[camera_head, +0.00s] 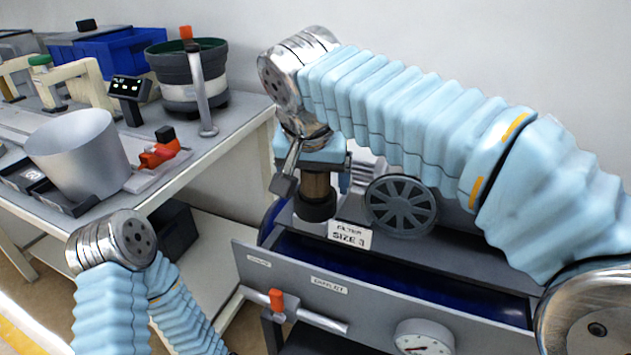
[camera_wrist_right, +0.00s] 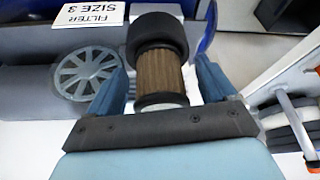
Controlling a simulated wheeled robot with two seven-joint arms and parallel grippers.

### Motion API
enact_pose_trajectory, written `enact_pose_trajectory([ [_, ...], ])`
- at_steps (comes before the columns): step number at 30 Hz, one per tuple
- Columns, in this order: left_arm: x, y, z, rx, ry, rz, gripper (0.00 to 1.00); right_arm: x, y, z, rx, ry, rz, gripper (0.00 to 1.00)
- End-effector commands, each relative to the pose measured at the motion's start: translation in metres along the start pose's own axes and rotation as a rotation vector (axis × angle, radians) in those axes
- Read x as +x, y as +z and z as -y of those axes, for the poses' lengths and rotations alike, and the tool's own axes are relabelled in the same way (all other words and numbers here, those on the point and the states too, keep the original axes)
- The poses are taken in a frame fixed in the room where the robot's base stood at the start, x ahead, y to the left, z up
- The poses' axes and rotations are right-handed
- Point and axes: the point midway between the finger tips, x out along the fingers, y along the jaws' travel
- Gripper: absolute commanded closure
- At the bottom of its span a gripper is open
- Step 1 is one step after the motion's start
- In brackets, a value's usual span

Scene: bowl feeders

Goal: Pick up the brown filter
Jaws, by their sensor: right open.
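The brown filter (camera_head: 317,187) is a short upright cylinder with a black cap-like lower end, beside the "FILTER SIZE 3" label on the grey machine. My right gripper (camera_head: 316,172) is above and around it. In the right wrist view the brown filter (camera_wrist_right: 159,72) sits between the two blue fingers of the right gripper (camera_wrist_right: 160,85), with gaps at both sides, so the jaws are open. My left arm shows at the lower left in the head view, but its gripper fingers are not visible.
A grey spoked wheel (camera_head: 401,206) is right of the filter. The label (camera_head: 349,235) is in front. A table at left holds a metal cup (camera_head: 80,155), a bowl feeder (camera_head: 188,75) and a blue bin (camera_head: 113,50).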

Motion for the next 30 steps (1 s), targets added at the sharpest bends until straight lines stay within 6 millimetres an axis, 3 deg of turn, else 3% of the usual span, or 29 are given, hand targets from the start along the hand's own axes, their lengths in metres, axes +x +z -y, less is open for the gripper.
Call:
enact_pose_trajectory([
  [4,0.0,0.0,0.0,0.0,0.0,0.0,0.57,0.0,0.0,0.0,0.0,0.0,0.0,0.18],
  [16,0.0,0.0,0.0,0.0,0.0,0.0,0.57,0.0,0.0,0.0,0.0,0.001,0.0,0.79],
  [25,0.0,0.0,0.0,0.0,0.0,0.0,0.57,-0.003,-0.001,0.0,0.0,0.0,0.0,0.79],
  [30,0.001,0.0,0.0,0.0,0.0,0.0,0.57,-0.018,-0.008,0.001,0.001,-0.001,-0.002,0.79],
])
